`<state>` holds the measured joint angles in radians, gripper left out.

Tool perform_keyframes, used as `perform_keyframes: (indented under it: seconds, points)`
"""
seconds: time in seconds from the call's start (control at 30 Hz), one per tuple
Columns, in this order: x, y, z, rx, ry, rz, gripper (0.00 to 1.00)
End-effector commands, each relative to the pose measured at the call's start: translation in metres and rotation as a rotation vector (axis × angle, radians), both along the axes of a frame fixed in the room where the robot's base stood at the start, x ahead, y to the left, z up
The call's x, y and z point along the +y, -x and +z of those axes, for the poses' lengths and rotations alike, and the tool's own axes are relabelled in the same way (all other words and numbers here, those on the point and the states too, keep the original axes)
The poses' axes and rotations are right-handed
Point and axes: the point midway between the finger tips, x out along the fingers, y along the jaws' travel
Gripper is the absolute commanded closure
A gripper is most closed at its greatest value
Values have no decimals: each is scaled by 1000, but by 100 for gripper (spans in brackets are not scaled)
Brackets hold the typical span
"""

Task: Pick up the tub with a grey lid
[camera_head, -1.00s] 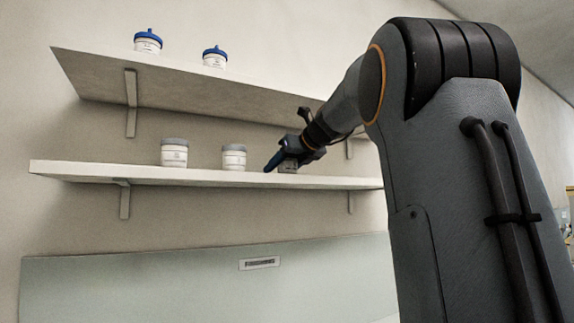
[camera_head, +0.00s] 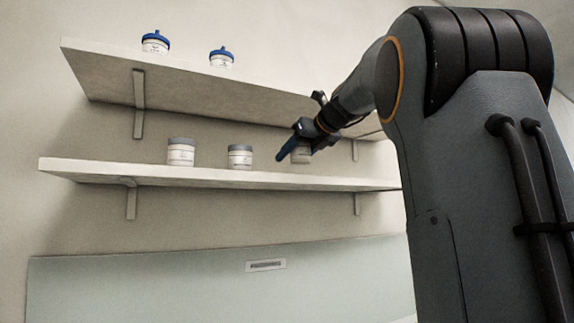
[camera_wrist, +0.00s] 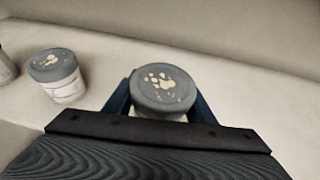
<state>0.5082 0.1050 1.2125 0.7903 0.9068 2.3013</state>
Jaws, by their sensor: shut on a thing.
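My gripper (camera_head: 292,150) is over the right part of the lower shelf, shut on a white tub with a grey lid (camera_head: 301,155). In the wrist view the held tub's grey lid (camera_wrist: 163,89) carries a pale paw print, and a blue finger stands on each side of it. The gripper partly hides this tub in the head view. Two more grey-lidded white tubs stand upright on the lower shelf, one at the left (camera_head: 181,153) and one nearer my gripper (camera_head: 240,157). The nearer one also shows in the wrist view (camera_wrist: 56,76).
The lower shelf (camera_head: 100,171) is bare at its left end. Above it, the upper shelf (camera_head: 200,85) holds two blue-lidded tubs (camera_head: 155,42), (camera_head: 221,58). Metal brackets (camera_head: 139,105) support the shelves. A pale panel (camera_head: 150,290) covers the wall below.

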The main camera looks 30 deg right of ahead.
Motion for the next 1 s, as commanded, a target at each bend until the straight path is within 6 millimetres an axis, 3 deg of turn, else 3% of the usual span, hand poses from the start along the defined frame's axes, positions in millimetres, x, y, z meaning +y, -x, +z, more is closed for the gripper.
perform_keyframes:
  seconds: [0.3, 0.5, 0.7, 1.0]
  points:
    - [-13, 79, -2, -1, 0, -4, 81]
    - [-18, 119, -2, -1, 0, -2, 81]
    - [-21, 140, -1, 0, -1, 0, 81]
    - [-21, 145, -1, 0, -1, 2, 81]
